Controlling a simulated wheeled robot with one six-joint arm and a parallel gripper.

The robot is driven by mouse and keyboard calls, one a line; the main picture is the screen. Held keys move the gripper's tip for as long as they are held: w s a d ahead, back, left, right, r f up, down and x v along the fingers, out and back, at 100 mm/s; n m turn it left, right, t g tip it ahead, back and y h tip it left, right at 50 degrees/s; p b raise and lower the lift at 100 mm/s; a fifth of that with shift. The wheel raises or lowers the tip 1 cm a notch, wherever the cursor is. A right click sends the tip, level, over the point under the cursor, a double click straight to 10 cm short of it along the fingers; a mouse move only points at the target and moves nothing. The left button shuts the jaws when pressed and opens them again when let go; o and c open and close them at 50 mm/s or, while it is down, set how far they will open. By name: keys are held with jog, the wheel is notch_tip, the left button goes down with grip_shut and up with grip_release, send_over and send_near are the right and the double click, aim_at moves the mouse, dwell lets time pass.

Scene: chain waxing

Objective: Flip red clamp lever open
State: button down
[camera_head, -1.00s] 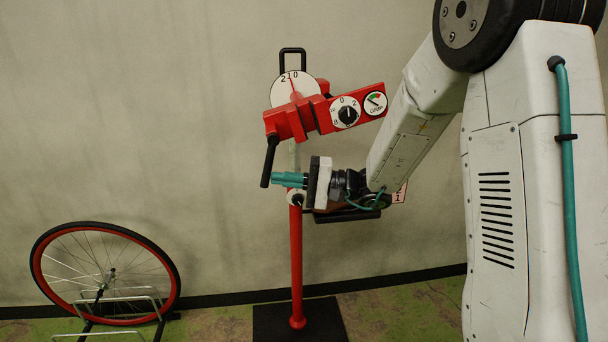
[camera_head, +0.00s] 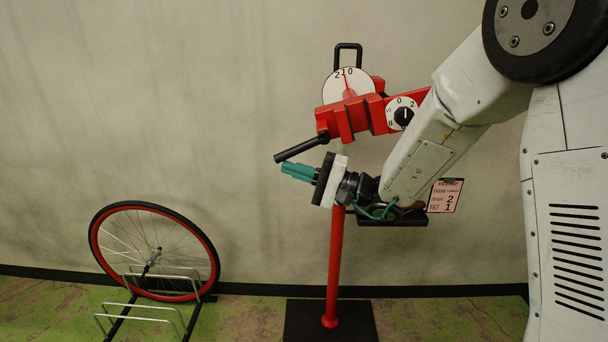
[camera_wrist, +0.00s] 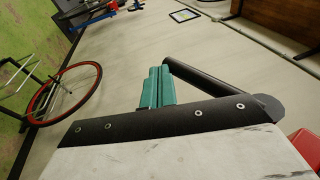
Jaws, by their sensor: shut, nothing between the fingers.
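The red clamp (camera_head: 348,121) sits at the top of a red stand post (camera_head: 335,265). Its black lever (camera_head: 301,148) sticks out to the left and slightly down from the clamp's left end. My gripper (camera_head: 298,172), with teal fingers, is shut and empty just below the lever in the head view. In the wrist view the teal fingers (camera_wrist: 156,87) are together, and the black lever (camera_wrist: 222,90) runs beside them on the right, slanting up to the left. I cannot tell whether the fingers touch the lever.
A white dial (camera_head: 348,84) and a black knob (camera_head: 403,117) are on the clamp. A tray (camera_head: 412,217) and a sign (camera_head: 445,195) are behind my arm. A red-rimmed wheel (camera_head: 155,293) stands in a rack at the lower left.

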jog(key=shift+a+r, duration=0.55)
dwell(0.4)
jog(key=s+d+f, duration=0.1)
jog(key=d+f, duration=0.1)
jog(key=f, duration=0.4)
jog(key=s+d+f, duration=0.2)
jog(key=f, duration=0.5)
